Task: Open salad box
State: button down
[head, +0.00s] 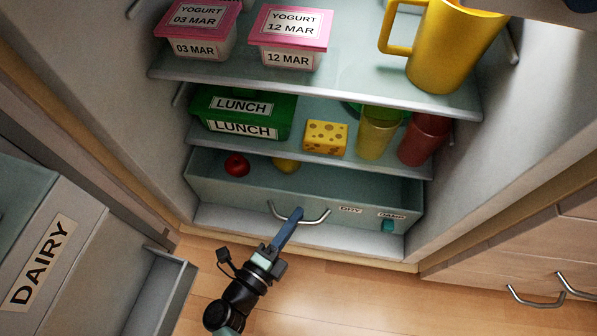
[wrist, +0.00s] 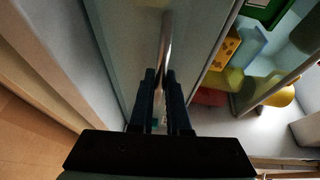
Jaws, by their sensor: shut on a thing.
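The salad box (head: 330,191) is the wide, pale grey-green drawer at the bottom of the fridge. Its front carries a curved metal handle (head: 318,222), labels reading DRY and DAMP, and a small teal slider (head: 389,226). A red fruit (head: 237,165) and a yellow fruit (head: 285,166) show behind its front edge. My gripper (head: 297,212) reaches up from below, its blue fingers at the middle of the handle. In the wrist view my gripper (wrist: 160,75) has its two dark fingers either side of the handle bar (wrist: 166,45), shut on it.
Above the box, a glass shelf holds a green lunch box (head: 245,113), a cheese block (head: 325,137), a yellow cup (head: 377,134) and a red cup (head: 424,140). The fridge door with a DAIRY bin (head: 52,250) stands open at left. Wooden floor (head: 330,290) in front is clear.

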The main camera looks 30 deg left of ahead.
jog(key=s+d+p, duration=0.1)
jog(key=s+d, duration=0.2)
jog(key=s, duration=0.7)
jog(key=shift+s, duration=0.35)
jog(key=c, duration=0.9)
grip_release()
jog(key=shift+p, duration=0.3)
jog(key=s+p, duration=0.1)
jog(key=s, duration=0.3)
jog(key=s+a+p, duration=0.1)
jog(key=s, duration=0.3)
jog(key=s+p, duration=0.1)
jog(key=s, duration=0.3)
jog(key=shift+s+a+r, duration=0.2)
jog(key=shift+s+r, duration=0.2)
